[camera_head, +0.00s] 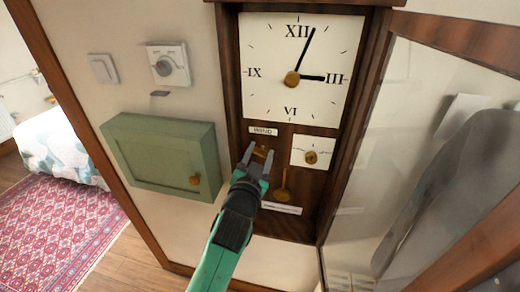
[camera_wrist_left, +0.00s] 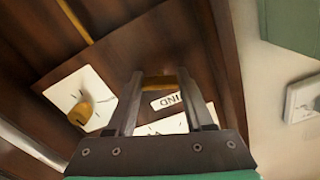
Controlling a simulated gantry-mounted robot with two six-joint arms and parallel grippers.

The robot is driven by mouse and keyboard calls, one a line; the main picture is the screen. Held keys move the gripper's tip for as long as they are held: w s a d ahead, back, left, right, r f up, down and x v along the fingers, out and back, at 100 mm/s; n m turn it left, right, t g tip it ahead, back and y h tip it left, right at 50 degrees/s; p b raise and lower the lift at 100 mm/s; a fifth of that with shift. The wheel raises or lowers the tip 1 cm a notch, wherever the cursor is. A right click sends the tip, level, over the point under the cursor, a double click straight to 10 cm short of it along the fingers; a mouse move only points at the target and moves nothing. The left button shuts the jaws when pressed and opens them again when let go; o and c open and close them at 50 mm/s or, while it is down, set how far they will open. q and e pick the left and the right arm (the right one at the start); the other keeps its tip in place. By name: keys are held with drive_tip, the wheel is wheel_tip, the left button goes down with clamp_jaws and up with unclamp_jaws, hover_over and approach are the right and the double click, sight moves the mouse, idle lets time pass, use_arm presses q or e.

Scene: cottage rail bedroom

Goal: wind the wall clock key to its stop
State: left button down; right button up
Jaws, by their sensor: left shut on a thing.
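The wall clock (camera_head: 286,25) hangs in a dark wooden case with a white dial. Its brass winding key (camera_head: 260,151) sits below the dial at the left, under a small "WIND" label (camera_head: 263,131). My left gripper (camera_head: 257,158) reaches up from below and is shut on the key. In the left wrist view the brass key (camera_wrist_left: 158,82) lies between the two fingertips, and the label (camera_wrist_left: 166,101) shows just beside it. The fingers hide part of the key. My right gripper is in neither view.
A small white dial with a brass knob (camera_head: 311,157) is right of the key, and a brass pendulum (camera_head: 282,195) hangs below. A green wall box (camera_head: 160,154) is at left. An open glazed door (camera_head: 430,110) stands at right.

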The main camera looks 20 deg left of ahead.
use_arm(q)
drive_tip(key=m+p, duration=0.2)
drive_tip(key=m, duration=0.1)
drive_tip(key=shift+r+m, duration=0.15)
drive_tip(key=shift+m, duration=0.25)
drive_tip(key=m+p, duration=0.2)
drive_tip(key=m, duration=0.1)
drive_tip(key=shift+m, duration=0.3)
drive_tip(key=m+p, duration=0.1)
drive_tip(key=m, duration=0.1)
drive_tip(key=shift+m+p, duration=0.3)
drive_tip(key=m+p, duration=0.1)
drive_tip(key=m, duration=0.1)
drive_tip(key=shift+m, duration=0.4)
drive_tip(key=m, duration=0.3)
drive_tip(key=shift+m, duration=0.3)
drive_tip(key=m, duration=0.4)
drive_tip(key=shift+m, duration=0.3)
drive_tip(key=m, duration=0.4)
drive_tip(key=shift+m, duration=2.2)
